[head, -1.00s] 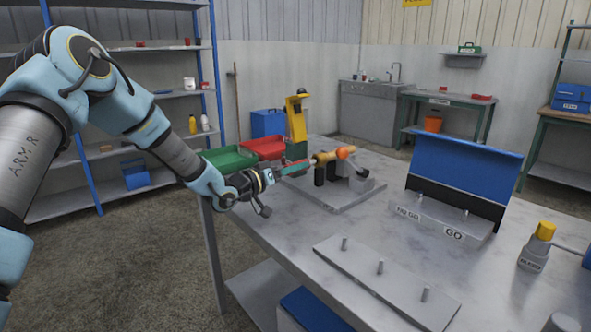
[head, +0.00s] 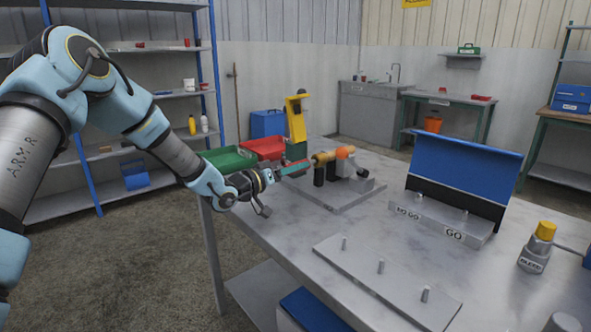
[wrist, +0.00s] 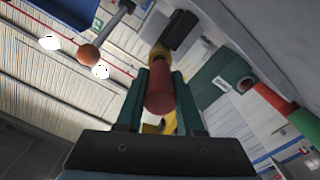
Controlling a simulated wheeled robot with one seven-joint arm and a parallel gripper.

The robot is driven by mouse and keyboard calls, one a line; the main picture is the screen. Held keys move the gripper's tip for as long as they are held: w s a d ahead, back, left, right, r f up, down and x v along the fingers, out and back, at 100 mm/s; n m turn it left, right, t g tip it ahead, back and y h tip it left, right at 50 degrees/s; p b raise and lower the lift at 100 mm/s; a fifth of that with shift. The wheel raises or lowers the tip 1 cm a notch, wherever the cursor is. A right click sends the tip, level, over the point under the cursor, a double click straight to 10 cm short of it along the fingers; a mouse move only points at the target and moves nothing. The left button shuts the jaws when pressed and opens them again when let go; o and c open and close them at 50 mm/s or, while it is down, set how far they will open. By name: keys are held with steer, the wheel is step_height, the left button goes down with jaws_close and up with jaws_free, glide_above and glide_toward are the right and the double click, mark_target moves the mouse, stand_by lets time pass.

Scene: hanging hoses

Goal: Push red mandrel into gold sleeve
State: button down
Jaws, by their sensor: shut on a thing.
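My gripper (head: 292,169), with green fingers, is shut on the red mandrel (wrist: 160,92). In the wrist view the mandrel lies between the fingers, its far end toward the gold sleeve (wrist: 160,54). In the head view the gold sleeve (head: 322,157) lies roughly level on the bench fixture, just right of my fingertips and roughly in line with the mandrel. Whether the mandrel's tip is inside the sleeve I cannot tell. An orange part (head: 343,152) shows at the sleeve's far side.
The fixture plate (head: 340,200) has dark supports and a grey block. The bench also carries a pegged plate (head: 375,285), a GO / NO GO block (head: 440,222), a blue panel (head: 465,165) and a yellow-topped device (head: 541,243). Red (head: 262,148) and green (head: 228,159) trays stand behind my gripper.

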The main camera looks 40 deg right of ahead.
steer(key=shift+s+d+b, duration=0.1)
steer(key=shift+d+b, duration=0.5)
steer(key=shift+d, duration=0.95)
stand_by(2.3)
steer(key=shift+d+r, duration=0.1)
steer(key=shift+d, duration=0.05)
steer(key=shift+c, duration=2.3)
jaws_free()
steer(key=a+b, duration=0.2)
steer(key=a, duration=0.8)
steer(key=shift+w+a, duration=0.3)
steer(key=shift+a, duration=0.1)
